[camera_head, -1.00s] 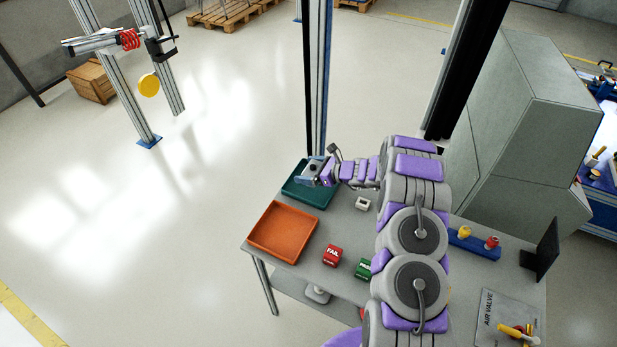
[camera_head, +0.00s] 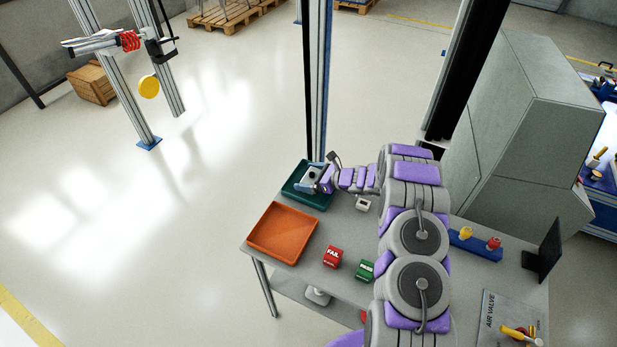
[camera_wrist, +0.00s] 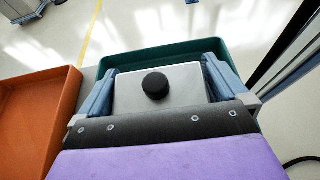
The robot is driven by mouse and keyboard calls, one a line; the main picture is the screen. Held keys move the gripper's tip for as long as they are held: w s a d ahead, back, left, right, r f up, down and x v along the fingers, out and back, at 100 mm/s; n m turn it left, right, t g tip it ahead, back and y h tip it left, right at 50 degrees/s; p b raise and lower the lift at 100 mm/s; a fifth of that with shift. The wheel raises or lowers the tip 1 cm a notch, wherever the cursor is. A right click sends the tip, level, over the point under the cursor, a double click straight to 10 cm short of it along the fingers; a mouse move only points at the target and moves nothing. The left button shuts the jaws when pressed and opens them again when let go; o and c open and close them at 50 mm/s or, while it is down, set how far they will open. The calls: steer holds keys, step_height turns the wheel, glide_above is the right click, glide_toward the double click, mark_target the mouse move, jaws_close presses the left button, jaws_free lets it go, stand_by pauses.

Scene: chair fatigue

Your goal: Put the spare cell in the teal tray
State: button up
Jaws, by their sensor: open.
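The spare cell, a silver-grey block with a round black knob on top (camera_wrist: 155,87), stands upright between my fingers in the wrist view. It shows small in the head view (camera_head: 313,173). My gripper (camera_head: 311,177) is open, with one blue-grey finger on each side of the cell; any gap at the sides is slight. The teal tray (camera_head: 318,203) is at the table's far left corner, and its far rim (camera_wrist: 200,52) shows behind the cell. The cell is within the tray's outline; its underside is hidden.
An orange tray (camera_head: 283,232) lies beside the teal one, nearer the front. A small white block (camera_head: 362,203), a red FAIL block (camera_head: 333,256) and a green block (camera_head: 364,270) stand on the table. A post (camera_head: 317,80) rises just behind the teal tray.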

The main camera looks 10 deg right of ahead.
steer(key=p+v, duration=0.2)
steer(key=v, duration=1)
steer(key=s+a+r+n+g+h, duration=0.1)
steer(key=s+a+r+n+g, duration=0.3)
steer(key=s+a+r+n, duration=0.45)
steer(key=s+a+r+n+g, duration=0.5)
steer(key=s+a+r, duration=0.3)
steer(key=s+r, duration=0.3)
steer(key=s+r+n+g+h, duration=0.2)
steer(key=s+r+n+h, duration=0.3)
steer(key=s, duration=0.8)
steer(key=s+d+r+n+h, duration=0.1)
steer(key=s+d+n+h, duration=0.1)
steer(key=s, duration=0.5)
steer(key=s+d+r+n+t+h, duration=0.1)
steer(key=s+d+n+h, duration=0.2)
steer(key=s+d, duration=0.4)
steer(key=shift+s+r+n, duration=0.35)
steer(key=shift+r+n, duration=0.05)
steer(key=shift+n, duration=0.45)
steer(key=shift+a, duration=0.1)
